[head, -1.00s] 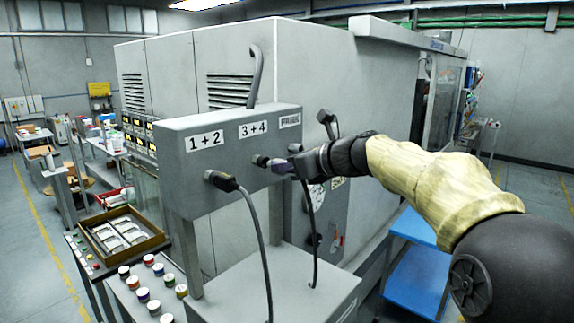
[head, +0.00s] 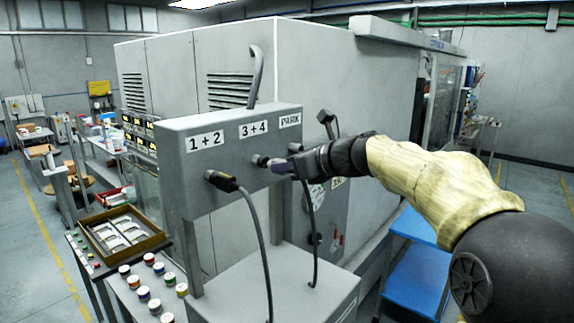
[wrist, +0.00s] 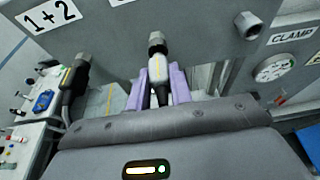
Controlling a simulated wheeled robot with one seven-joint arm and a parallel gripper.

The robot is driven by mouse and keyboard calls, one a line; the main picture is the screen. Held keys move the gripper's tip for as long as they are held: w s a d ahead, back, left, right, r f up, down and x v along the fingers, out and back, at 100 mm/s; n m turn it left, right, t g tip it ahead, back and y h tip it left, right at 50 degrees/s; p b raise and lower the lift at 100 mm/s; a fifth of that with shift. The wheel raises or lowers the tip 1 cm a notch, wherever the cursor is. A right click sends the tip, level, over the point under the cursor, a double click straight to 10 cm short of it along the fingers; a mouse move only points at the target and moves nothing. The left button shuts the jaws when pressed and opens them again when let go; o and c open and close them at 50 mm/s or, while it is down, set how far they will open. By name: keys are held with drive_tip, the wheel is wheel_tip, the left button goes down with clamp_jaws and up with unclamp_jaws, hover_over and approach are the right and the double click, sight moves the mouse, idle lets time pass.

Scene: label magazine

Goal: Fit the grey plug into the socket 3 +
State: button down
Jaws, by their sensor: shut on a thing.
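The grey plug (wrist: 158,68) is between the two purple fingers of my gripper (wrist: 160,84), which is shut on it. In the wrist view its front end lies in line with the socket under the 3 + 4 label (wrist: 157,42) and very close to it; I cannot tell whether it is touching or partly in. In the head view my gripper (head: 284,166) is just right of that socket (head: 260,160), below the 3 + 4 label (head: 253,129). A cable (head: 315,240) hangs down from the held plug.
Another dark plug with a cable (head: 222,180) sits in the socket under 1 + 2, left of my gripper. An empty socket (wrist: 248,24) is to the right in the wrist view. The grey box (head: 175,150) carries the sockets; the machine wall (head: 345,80) stands behind it.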

drive_tip(key=shift+w+a+r+p, duration=0.1)
drive_tip(key=shift+w+a+p, duration=0.6)
drive_tip(key=shift+a+p, duration=0.2)
idle(1.1)
drive_tip(key=c, duration=1.6)
unclamp_jaws()
drive_tip(key=o, duration=0.4)
drive_tip(key=shift+w+a, duration=0.15)
drive_tip(key=shift+a, duration=0.05)
drive_tip(key=shift+o, duration=0.2)
drive_tip(key=shift+d, duration=0.15)
drive_tip(key=shift+s+d+b, duration=0.4)
drive_tip(key=shift+d+b, duration=0.05)
drive_tip(key=b+v, duration=0.5)
drive_tip(key=v, duration=1.1)
